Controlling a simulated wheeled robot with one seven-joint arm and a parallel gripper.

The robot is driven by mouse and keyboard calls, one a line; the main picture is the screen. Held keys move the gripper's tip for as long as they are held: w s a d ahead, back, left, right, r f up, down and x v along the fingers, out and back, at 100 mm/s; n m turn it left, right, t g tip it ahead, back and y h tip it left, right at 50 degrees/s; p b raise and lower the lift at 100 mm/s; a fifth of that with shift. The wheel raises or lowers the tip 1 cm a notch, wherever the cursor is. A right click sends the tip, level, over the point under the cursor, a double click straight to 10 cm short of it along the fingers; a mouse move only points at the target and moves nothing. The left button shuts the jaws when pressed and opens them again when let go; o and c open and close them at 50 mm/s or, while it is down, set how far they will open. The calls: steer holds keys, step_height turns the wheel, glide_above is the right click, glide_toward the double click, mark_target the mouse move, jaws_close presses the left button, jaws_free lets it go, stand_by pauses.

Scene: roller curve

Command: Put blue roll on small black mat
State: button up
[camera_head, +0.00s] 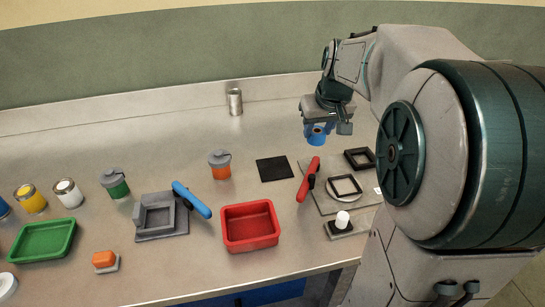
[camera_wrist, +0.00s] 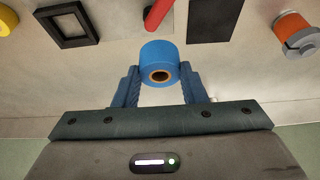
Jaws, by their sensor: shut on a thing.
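The blue roll (camera_wrist: 160,57) is between the two blue fingers of my gripper (camera_wrist: 158,85) in the wrist view, with its brown core facing the camera. In the head view the blue roll (camera_head: 317,138) hangs under my gripper (camera_head: 328,128), above the back right of the table. My gripper is shut on it. The small black mat (camera_head: 274,169) lies flat and bare on the table, left of and nearer than the roll in the head view. It also shows in the wrist view (camera_wrist: 213,18) at the top, right of the roll.
A red-handled tool (camera_head: 309,180) lies right of the mat. An orange-and-grey container (camera_head: 220,165) stands left of it. A red tray (camera_head: 250,227) is in front. Black square frames (camera_head: 360,158) lie on a grey board at right. A metal can (camera_head: 235,102) stands at the back.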

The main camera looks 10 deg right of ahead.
steer(key=w+a+f, duration=0.1)
steer(key=a+f, duration=0.1)
steer(key=a, duration=0.1)
steer(key=w+a+f, duration=0.1)
steer(key=a+f, duration=0.1)
steer(key=a, duration=0.1)
steer(key=w+a+f, duration=0.2)
steer(key=a, duration=0.1)
steer(key=shift+a+f, duration=0.15)
steer(key=shift+a, duration=0.15)
steer(key=shift+f, duration=2)
steer(key=shift+f, duration=0.1)
steer(key=o, duration=1)
steer(key=shift+c, duration=0.2)
